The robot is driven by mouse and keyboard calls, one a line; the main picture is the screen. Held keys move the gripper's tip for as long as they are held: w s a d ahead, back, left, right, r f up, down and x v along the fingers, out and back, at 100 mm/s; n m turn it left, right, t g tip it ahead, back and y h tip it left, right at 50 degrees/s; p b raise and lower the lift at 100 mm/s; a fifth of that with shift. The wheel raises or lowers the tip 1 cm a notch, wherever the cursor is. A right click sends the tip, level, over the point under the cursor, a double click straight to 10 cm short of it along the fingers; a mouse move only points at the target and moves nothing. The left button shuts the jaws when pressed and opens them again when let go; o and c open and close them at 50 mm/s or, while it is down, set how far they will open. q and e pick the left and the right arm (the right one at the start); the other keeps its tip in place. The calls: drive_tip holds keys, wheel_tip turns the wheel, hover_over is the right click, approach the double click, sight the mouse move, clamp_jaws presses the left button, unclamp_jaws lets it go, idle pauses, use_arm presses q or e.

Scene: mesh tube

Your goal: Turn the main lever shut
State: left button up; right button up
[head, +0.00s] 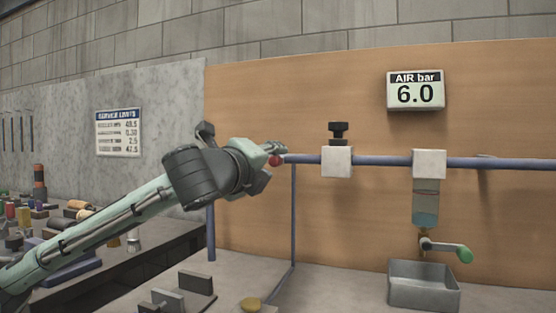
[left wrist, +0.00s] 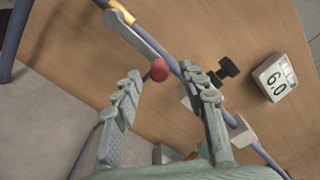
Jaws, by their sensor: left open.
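The main lever (left wrist: 138,40) is a flat grey handle with a red ball at its end. In the left wrist view it lies roughly along the blue pipe, from a brass-coloured fitting (left wrist: 120,10) at the top. Its red ball (head: 275,160) shows at my left gripper's tips in the head view; the rest of the lever is hidden there by my gripper. My left gripper (head: 277,149) is open. In the left wrist view the red ball appears between its two fingertips (left wrist: 160,82); I cannot tell whether they touch it. My right gripper is not in view.
The blue pipe (head: 390,161) runs along the wooden board, with a black-knobbed regulator (head: 337,160). A display (head: 416,91) reads AIR bar 6.0. A bowl with a green-tipped drain lever (head: 447,248) hangs above a metal tray (head: 424,291). Loose parts clutter the left bench.

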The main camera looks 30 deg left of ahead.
sight(274, 161)
use_arm(q)
drive_tip(key=shift+x, duration=1.85)
clamp_jaws()
